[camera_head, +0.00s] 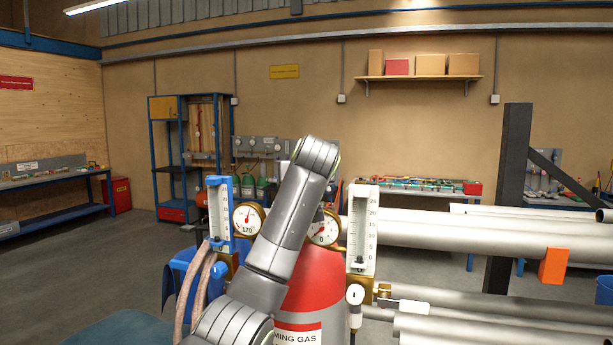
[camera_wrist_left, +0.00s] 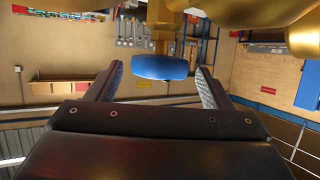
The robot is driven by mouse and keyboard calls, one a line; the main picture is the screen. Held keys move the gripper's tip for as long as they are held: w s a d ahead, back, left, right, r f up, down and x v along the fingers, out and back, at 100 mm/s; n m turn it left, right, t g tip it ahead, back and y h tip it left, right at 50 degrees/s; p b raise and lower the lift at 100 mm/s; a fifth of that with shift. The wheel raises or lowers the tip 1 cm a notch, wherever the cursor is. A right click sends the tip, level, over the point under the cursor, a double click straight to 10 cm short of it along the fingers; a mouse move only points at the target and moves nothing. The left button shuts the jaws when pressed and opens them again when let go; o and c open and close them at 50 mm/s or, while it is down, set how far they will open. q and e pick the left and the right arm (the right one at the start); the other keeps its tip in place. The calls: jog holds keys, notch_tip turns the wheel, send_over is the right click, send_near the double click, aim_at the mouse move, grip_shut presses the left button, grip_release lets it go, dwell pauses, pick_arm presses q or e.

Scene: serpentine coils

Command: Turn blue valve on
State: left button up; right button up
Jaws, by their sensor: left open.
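In the left wrist view, a round blue valve knob (camera_wrist_left: 162,66) sits on a brass stem (camera_wrist_left: 163,38). My left gripper (camera_wrist_left: 161,72) is open, with one dark finger on each side of the knob. Gaps show between the knob and both fingers, so it is not clamped. In the head view my arm crosses the middle and its gripper is not visible. A blue-framed flowmeter (camera_head: 220,213) stands left of the arm beside a round gauge (camera_head: 247,218). My right gripper is not in view.
A red and grey gas cylinder (camera_head: 315,285) stands behind my arm. A white-framed flowmeter (camera_head: 361,228) and a second gauge (camera_head: 323,229) are right of the arm. Hoses (camera_head: 197,280) hang at left. Large pipes (camera_head: 450,235) fill the right side.

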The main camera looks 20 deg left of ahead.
pick_arm(q)
jog(key=b+v, duration=0.7)
jog(key=v, duration=0.9)
jog(key=shift+s+d+b, duration=0.3)
jog(key=shift+s+b, duration=0.05)
jog(key=s+a+m+t+h+p, duration=0.1)
jog(key=a+m+h+p, duration=0.3)
jog(key=a+m+h, duration=0.55)
jog(key=w+f+p, duration=0.2)
jog(key=w, duration=0.2)
jog(key=w+d+f+n+y+p, duration=0.1)
jog(key=w+f+p, duration=0.1)
jog(key=w, duration=0.3)
jog(key=w+f+n+p, duration=0.1)
jog(key=w+f+p, duration=0.1)
jog(key=w, duration=0.3)
jog(key=shift+w+d+p, duration=0.1)
jog(key=shift+d+p, duration=0.25)
jog(key=shift+p, duration=0.55)
jog(key=shift+w+d+f, duration=0.1)
jog(key=shift+w+f, duration=0.2)
jog(key=shift+w, duration=0.2)
